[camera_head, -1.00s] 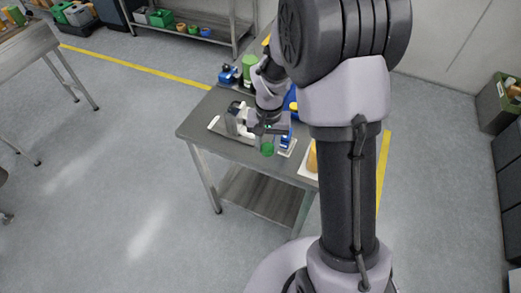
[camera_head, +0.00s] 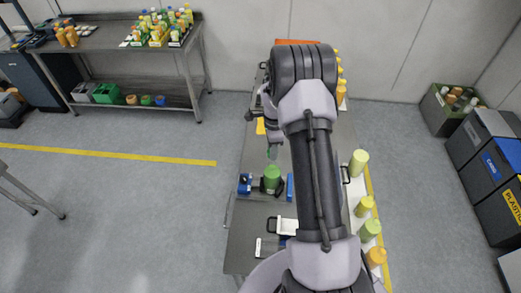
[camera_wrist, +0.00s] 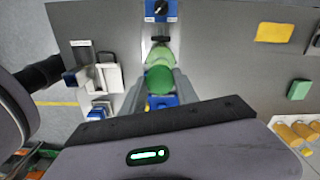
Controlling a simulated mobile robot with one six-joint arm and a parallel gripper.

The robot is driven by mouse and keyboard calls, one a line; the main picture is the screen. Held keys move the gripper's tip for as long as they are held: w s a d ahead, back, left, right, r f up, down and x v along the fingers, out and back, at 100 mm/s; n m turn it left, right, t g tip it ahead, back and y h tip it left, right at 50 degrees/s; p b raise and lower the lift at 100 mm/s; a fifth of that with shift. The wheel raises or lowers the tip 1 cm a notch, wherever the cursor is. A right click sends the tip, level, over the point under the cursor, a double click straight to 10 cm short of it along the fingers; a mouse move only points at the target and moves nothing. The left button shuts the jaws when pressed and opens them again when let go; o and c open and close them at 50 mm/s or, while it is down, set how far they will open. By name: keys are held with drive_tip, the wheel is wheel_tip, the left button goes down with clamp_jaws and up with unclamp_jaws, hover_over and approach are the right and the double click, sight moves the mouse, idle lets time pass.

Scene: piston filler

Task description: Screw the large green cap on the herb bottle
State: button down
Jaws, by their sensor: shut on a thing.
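The herb bottle (camera_head: 272,178) is green and stands upright in a clamp with blue ends (camera_head: 244,184) on the grey table. Its paler green top (camera_wrist: 162,55) shows in the wrist view. My gripper (camera_wrist: 158,88) is shut on the large green cap (camera_wrist: 159,79), a darker green disc between the fingers. In the wrist view the cap overlaps the near side of the bottle. In the head view the cap (camera_head: 272,153) is a small green patch just beyond the bottle, apart from it in the picture. The exact height gap is unclear. My arm hides much of the gripper there.
A white-and-grey fixture (camera_wrist: 107,72) stands left of the clamp in the wrist view. A yellow block (camera_wrist: 275,32) and a green block (camera_wrist: 299,90) lie to the right. Several yellow-green and orange bottles (camera_head: 365,206) line the table's right side.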

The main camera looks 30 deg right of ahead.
sight(273, 163)
drive_tip(key=shift+w+d+r, duration=0.15)
drive_tip(key=shift+w, duration=0.05)
drive_tip(key=shift+s+d+f, duration=0.15)
drive_tip(key=shift+s+f, duration=0.25)
drive_tip(key=shift+f, duration=0.4)
wheel_tip(273, 163, down, 3)
drive_tip(key=shift+w+f+b, duration=0.1)
drive_tip(key=shift+w+b, duration=0.05)
drive_tip(key=shift+b, duration=1.1)
drive_tip(key=shift+f, duration=0.1)
drive_tip(key=shift+b, duration=0.8)
drive_tip(key=shift+f+b, duration=1)
drive_tip(key=shift+b, duration=0.6)
idle(0.7)
